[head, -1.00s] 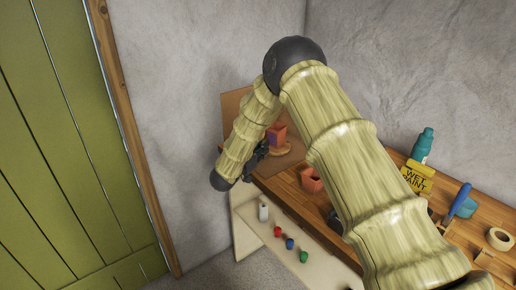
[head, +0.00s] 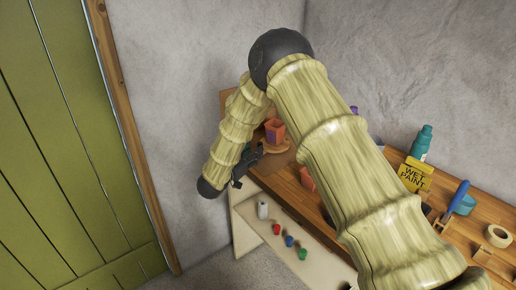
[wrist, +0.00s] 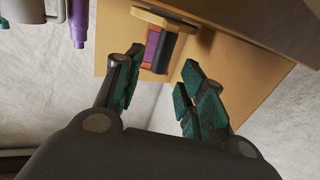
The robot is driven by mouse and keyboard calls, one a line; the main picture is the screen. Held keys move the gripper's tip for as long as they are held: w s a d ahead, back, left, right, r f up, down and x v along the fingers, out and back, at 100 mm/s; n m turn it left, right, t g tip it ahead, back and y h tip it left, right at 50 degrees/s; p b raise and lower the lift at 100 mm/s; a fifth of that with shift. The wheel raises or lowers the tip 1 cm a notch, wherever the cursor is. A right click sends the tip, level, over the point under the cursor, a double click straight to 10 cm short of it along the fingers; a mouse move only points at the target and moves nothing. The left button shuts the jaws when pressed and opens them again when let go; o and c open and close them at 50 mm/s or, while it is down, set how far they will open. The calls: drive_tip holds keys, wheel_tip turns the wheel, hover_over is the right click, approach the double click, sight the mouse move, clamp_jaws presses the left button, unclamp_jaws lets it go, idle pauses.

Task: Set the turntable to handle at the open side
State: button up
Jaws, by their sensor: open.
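The turntable (head: 287,147) is a round wooden disc on the workbench's far left end. An orange-red box-like thing (head: 274,131) with a purple patch stands on it. In the wrist view, which looks upside down, the turntable (wrist: 172,20) is at the top, with the purple-and-red thing (wrist: 151,51) against it and a dark upright bar, perhaps its handle (wrist: 166,47), on that thing's right side. My gripper (wrist: 158,82) is open and empty, its fingers spread either side of this view of the thing, apart from it. In the head view my gripper (head: 252,163) is just in front of the turntable.
A wooden workbench (head: 290,186) runs along the wall, with another orange container (head: 307,179) partly behind my arm. A yellow sign (head: 416,175), teal bottle (head: 421,143) and tape roll (head: 498,236) stand right. A lower pale shelf (head: 262,238) holds several small coloured items.

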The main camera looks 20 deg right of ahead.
drive_tip(key=v, duration=0.6)
drive_tip(key=shift+s+a, duration=0.15)
drive_tip(key=shift+a, duration=0.05)
drive_tip(key=shift+f, duration=0.15)
